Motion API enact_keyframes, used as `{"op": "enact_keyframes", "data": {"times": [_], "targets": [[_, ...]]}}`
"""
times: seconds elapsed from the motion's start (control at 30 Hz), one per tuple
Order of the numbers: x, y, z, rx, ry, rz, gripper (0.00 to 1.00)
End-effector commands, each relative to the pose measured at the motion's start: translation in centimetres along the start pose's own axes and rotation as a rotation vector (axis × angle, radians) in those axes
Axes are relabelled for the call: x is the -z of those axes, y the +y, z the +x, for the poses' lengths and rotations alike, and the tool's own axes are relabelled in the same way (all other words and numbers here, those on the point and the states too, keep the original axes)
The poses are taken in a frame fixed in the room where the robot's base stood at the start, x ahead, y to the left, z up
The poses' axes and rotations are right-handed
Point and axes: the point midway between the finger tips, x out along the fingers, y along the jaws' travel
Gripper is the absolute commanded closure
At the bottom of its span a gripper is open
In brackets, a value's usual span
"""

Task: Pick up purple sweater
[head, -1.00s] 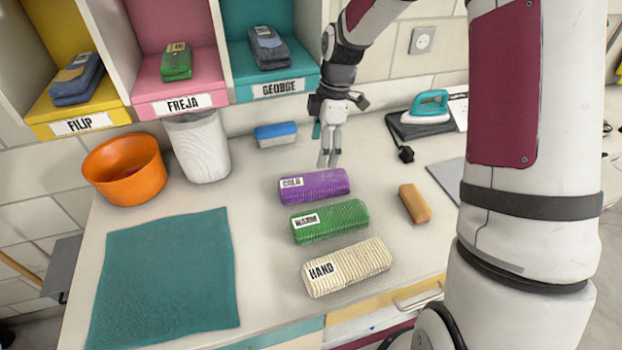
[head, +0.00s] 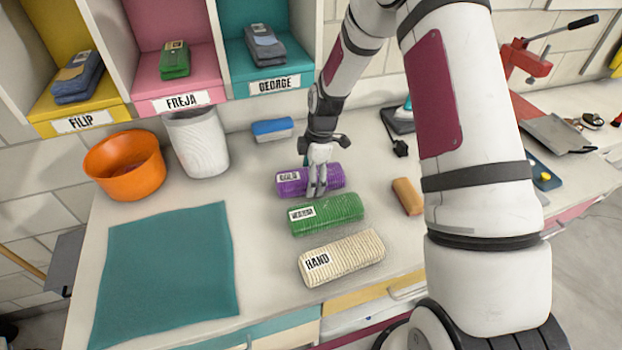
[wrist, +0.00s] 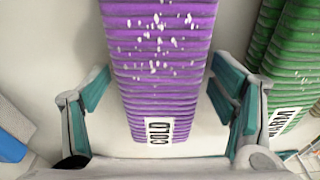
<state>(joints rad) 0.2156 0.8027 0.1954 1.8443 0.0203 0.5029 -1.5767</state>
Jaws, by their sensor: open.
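The purple sweater (head: 292,185) is a folded, ribbed roll with a white COLD label, lying on the counter behind the green one. My gripper (head: 317,190) is over it in the head view, pointing down and covering part of its middle. In the wrist view the purple sweater (wrist: 158,62) runs down between the two teal-padded fingers, with my gripper (wrist: 160,92) open. There is visible room between each finger and the sweater's sides. In that view its label is close to the palm. I cannot tell the exact height of the fingertips above the counter.
A green roll (head: 328,215) lies just in front, close to the right finger in the wrist view. A cream HAND roll (head: 345,259), an orange-brown block (head: 406,196), a blue-and-white box (head: 272,130), a white bin (head: 198,143) and an orange bowl (head: 125,165) stand around. A teal cloth (head: 165,270) lies left.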

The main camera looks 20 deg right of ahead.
Motion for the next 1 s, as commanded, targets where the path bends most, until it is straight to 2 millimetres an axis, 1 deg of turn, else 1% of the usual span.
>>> {"op": "enact_keyframes", "data": {"times": [0.23,0.5,0.77,0.87,0.97,1.0], "targets": [[0.0,0.0,0.2,-0.001,0.000,0.000,0.22],[0.0,0.0,0.1,-0.001,0.000,0.000,0.82],[0.1,0.1,0.0,-0.002,0.000,0.000,0.82],[0.1,0.2,-0.8,-0.003,0.000,0.000,0.82],[0.4,0.2,-2.4,-0.006,0.000,0.000,0.82],[0.5,0.3,-3.1,-0.007,0.000,-0.001,0.82]]}}
